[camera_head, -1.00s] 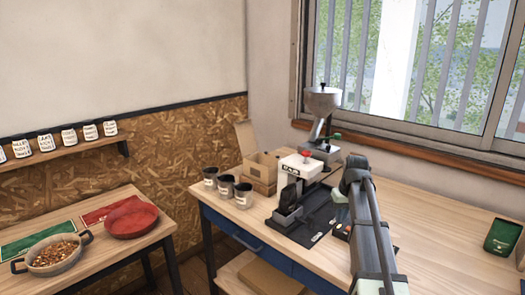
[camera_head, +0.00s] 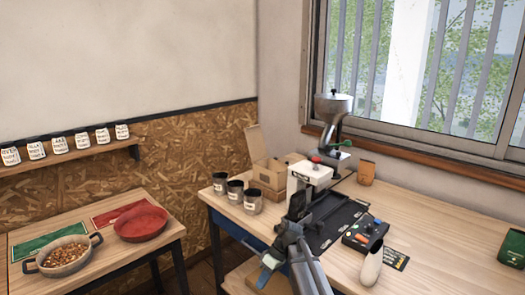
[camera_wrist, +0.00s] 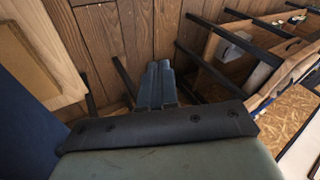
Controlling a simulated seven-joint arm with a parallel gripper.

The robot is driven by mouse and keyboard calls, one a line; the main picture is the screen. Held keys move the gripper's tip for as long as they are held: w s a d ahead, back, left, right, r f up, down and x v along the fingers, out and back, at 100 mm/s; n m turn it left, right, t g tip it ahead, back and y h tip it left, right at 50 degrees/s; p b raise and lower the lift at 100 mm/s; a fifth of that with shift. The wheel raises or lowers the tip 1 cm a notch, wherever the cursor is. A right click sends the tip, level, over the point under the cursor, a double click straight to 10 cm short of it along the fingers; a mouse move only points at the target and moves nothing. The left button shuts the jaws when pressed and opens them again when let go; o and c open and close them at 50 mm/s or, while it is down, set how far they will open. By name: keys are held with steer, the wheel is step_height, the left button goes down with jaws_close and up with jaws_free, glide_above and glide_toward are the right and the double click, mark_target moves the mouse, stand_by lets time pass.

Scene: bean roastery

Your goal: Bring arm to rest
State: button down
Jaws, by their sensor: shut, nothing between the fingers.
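My arm is folded low at the front edge of the work table (camera_head: 345,278) in the head view. My gripper (camera_head: 264,278) hangs in front of that edge, pointing down. In the wrist view my gripper's two grey-blue fingers (camera_wrist: 157,85) lie side by side, shut, with nothing between them. Below them are the brown plank floor (camera_wrist: 155,30) and dark table legs. The gripper appears clear of the objects on the tables.
The work table carries a white-and-black machine (camera_head: 312,172), a grinder (camera_head: 333,108), dark cups (camera_head: 235,190), a control box (camera_head: 365,234) and a white scoop-like object (camera_head: 371,265). Floor shows between the tables.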

steer(key=s+a+f+m+g, duration=0.15)
steer(key=s+a+f, duration=0.25)
steer(key=f, duration=0.6)
steer(key=s+a+f+m+g, duration=0.1)
steer(key=s+a+f+m, duration=0.3)
steer(key=f, duration=0.6)
steer(key=s+d+f+m+h, duration=0.1)
steer(key=s+d+f+m, duration=0.1)
steer(key=s+d+f, duration=0.5)
steer(key=s+d+f+m+h, duration=0.1)
steer(key=s+d+f, duration=0.2)
steer(key=s+d, duration=0.3)
steer(key=s+d+f+m+h, duration=0.1)
steer(key=s+d, duration=0.5)
steer(key=s, duration=0.7)
steer(key=s+d+f+m+g+h, duration=0.1)
steer(key=s+d+f, duration=0.4)
steer(key=s, duration=0.5)
steer(key=shift+s+d+h, duration=0.35)
steer(key=shift+d+h, duration=0.15)
steer(key=shift+h, duration=0.3)
